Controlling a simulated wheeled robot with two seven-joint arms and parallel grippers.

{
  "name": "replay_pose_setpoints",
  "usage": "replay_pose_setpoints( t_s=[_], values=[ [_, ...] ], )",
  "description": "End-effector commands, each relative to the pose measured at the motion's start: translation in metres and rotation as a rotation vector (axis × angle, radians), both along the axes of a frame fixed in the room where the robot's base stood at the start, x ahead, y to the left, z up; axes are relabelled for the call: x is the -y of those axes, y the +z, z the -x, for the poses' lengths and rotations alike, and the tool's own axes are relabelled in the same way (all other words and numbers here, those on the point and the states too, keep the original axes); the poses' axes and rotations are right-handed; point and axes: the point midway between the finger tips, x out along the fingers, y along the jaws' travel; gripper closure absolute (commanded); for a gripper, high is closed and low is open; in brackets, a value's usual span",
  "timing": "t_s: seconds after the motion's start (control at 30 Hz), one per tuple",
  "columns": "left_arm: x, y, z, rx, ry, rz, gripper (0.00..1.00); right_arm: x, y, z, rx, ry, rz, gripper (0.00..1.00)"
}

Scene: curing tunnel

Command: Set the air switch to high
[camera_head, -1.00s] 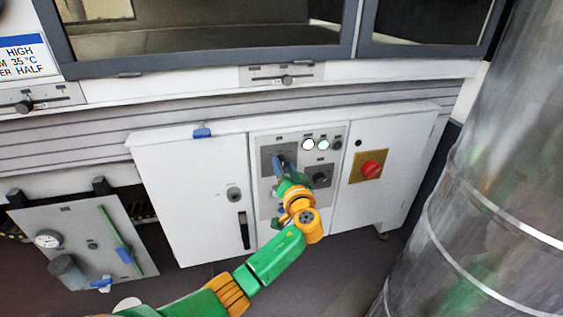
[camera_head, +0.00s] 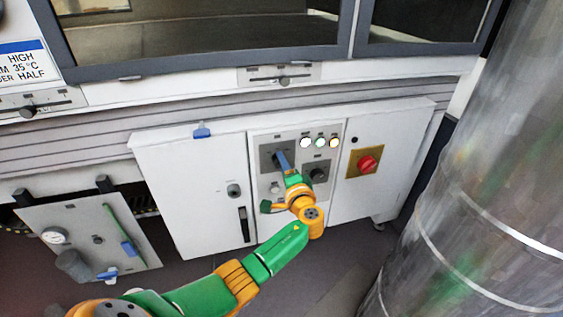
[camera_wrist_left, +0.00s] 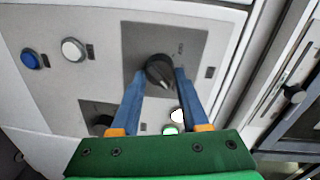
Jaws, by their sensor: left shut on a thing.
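The air switch is a round black knob (camera_wrist_left: 160,71) with a pale pointer mark, on a dark grey plate (camera_wrist_left: 199,52) of the control panel. In the head view the plate (camera_head: 267,152) shows, but my gripper mostly hides the knob. My left gripper (camera_head: 280,157) reaches the panel from below. In the left wrist view its two blue fingers (camera_wrist_left: 160,76) stand on either side of the knob and are shut on it. The lettering around the knob is too small to read. My right gripper is not in view.
Right of my gripper are a second black switch (camera_head: 317,174) and a red stop button (camera_head: 367,163) on a yellow plate. A large metal cylinder (camera_head: 480,190) fills the right side.

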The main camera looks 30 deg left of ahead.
Motion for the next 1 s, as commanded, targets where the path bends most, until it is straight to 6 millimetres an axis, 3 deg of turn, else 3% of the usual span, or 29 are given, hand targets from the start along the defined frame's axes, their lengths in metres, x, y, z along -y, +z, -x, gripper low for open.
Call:
replay_pose_setpoints(
  t_s=[0.8, 0.83, 0.9, 1.0],
  values=[
    [-0.0051, 0.0049, 0.0015, -0.072, 0.016, -0.077, 1.0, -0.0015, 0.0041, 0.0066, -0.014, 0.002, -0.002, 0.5],
    [-0.0051, 0.005, 0.0015, -0.072, 0.015, -0.077, 0.47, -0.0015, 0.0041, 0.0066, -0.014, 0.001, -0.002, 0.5],
    [-0.0043, 0.0045, 0.0012, -0.073, 0.014, -0.077, 0.28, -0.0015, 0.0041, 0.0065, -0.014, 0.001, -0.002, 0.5],
    [-0.0033, 0.0036, 0.0009, -0.074, 0.01, -0.075, 0.25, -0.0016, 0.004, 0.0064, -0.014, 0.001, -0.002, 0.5]
  ],
)
